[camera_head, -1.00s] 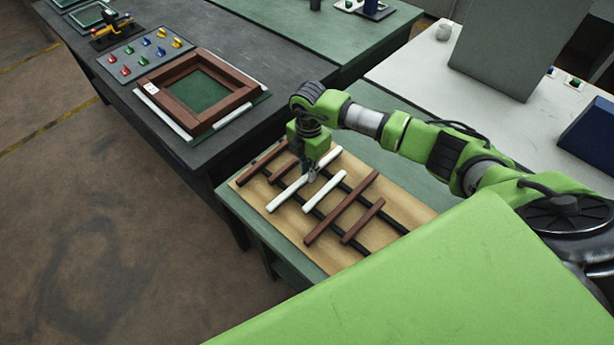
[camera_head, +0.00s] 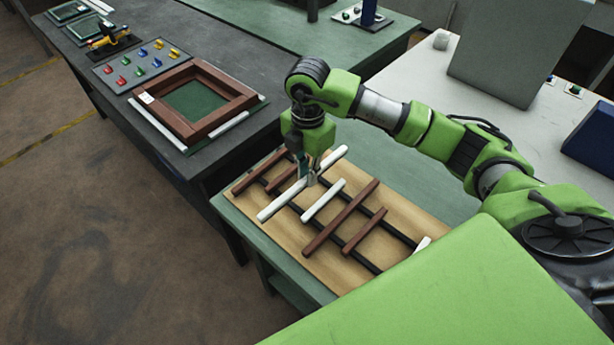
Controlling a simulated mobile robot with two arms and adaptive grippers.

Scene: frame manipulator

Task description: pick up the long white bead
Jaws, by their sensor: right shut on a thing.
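The long white bead (camera_head: 278,205) is a straight white strip, lying crosswise over the rack on the wooden board. My right gripper (camera_head: 309,181) points down and is shut on it near its middle. The bead appears slightly raised from the black rails; how far is hard to tell. A shorter white bead (camera_head: 323,201) lies just to its right on the rails. The fingertips are partly hidden by the bead. My left gripper is not in view.
Long and short brown beads (camera_head: 341,217) lie on the black rails (camera_head: 362,264) of the board (camera_head: 322,270). A brown frame (camera_head: 165,121) with white strips beside it sits on the dark table (camera_head: 217,155). A tray of coloured clamps (camera_head: 123,73) stands behind it.

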